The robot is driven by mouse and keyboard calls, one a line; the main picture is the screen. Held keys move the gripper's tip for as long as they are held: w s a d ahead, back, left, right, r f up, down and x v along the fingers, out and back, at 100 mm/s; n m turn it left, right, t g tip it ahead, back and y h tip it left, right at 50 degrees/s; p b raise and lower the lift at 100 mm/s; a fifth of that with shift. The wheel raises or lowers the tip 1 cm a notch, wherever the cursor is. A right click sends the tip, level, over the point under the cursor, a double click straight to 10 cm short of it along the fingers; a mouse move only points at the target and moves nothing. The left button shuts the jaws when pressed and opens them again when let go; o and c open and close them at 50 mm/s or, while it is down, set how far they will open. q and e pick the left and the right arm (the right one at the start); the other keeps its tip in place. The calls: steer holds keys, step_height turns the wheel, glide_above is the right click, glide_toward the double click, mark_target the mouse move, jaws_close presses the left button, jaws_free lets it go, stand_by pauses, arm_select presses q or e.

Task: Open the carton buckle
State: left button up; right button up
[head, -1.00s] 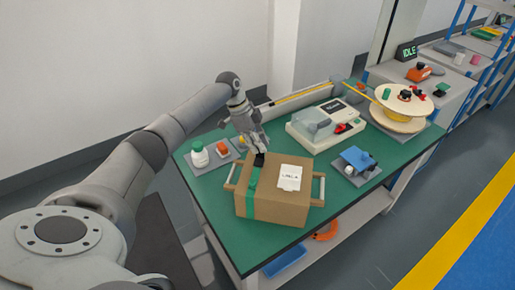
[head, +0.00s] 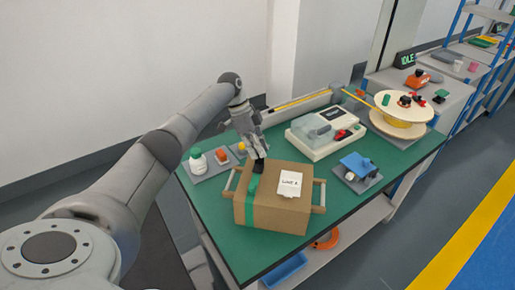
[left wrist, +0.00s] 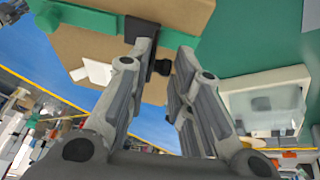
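The brown carton (head: 290,213) stands on the green table, with a green strap (head: 250,213) down its left part and a white label (head: 290,184) on top. The black buckle (head: 258,166) sits at the far end of the strap, partly hidden by my left gripper (head: 257,153). In the left wrist view, my left gripper (left wrist: 164,46) has its fingers apart. One fingertip is at the black buckle (left wrist: 139,28), overlapping it; contact is unclear. A small black piece (left wrist: 163,67) shows between the fingers. My right gripper is not in view.
The carton has side handles (head: 319,194). A grey tray with a white bottle (head: 198,162) stands left, a clear-lidded machine (head: 322,132) behind, a blue item (head: 357,163) right, and a cable spool (head: 404,107) far right. The table front is clear.

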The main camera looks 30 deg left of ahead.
arm_select(q)
steer(key=shift+o, duration=1.4)
steer(key=shift+w, duration=0.15)
steer(key=v, duration=1.2)
